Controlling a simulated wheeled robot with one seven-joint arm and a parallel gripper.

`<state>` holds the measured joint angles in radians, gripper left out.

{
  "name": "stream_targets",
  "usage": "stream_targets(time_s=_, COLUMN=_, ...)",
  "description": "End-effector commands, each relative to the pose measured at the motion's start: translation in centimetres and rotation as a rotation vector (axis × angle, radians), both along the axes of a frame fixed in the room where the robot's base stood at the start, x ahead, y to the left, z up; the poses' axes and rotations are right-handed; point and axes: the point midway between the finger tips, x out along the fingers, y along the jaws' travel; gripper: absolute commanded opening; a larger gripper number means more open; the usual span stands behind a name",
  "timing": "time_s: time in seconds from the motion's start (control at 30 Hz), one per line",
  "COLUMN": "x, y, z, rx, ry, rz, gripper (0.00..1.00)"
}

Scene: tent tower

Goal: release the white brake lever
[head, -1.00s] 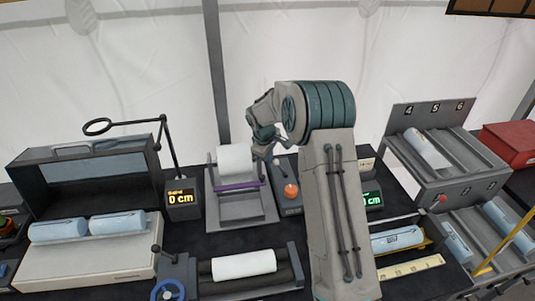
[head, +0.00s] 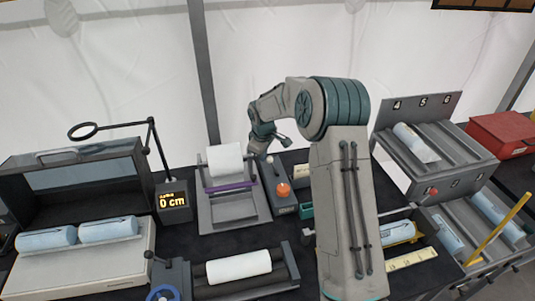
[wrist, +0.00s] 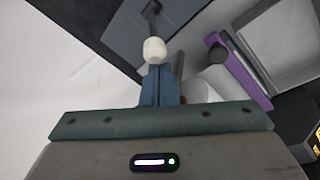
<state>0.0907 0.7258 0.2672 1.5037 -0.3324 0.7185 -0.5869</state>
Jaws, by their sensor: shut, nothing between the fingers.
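The white brake lever shows in the wrist view as a white knob (wrist: 154,50) on a dark rod, right at my fingertips. In the head view its small pale knob (head: 270,159) stands at the back of a grey box (head: 281,201) with an orange ball (head: 283,189). My gripper (wrist: 160,70) is shut with nothing between its blue-grey fingers. The knob overlaps the fingertips in the wrist view; I cannot tell whether they touch. In the head view my gripper (head: 259,148) is small and partly hidden by my wrist, close to the knob.
A stand with a white roll (head: 226,160) and purple bar (head: 229,185) is just left of the lever box. A "0 cm" display (head: 174,201) and a ring on a bent arm (head: 84,131) stand farther left. A numbered rack (head: 435,149) is at right.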

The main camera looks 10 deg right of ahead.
Motion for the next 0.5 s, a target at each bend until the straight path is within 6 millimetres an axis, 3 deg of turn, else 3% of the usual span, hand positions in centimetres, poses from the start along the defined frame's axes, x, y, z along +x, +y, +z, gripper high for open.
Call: stream_targets(time_s=0.5, x=0.0, y=-0.4, z=1.4, rx=-0.002, ry=0.0, rz=-0.006, gripper=0.0)
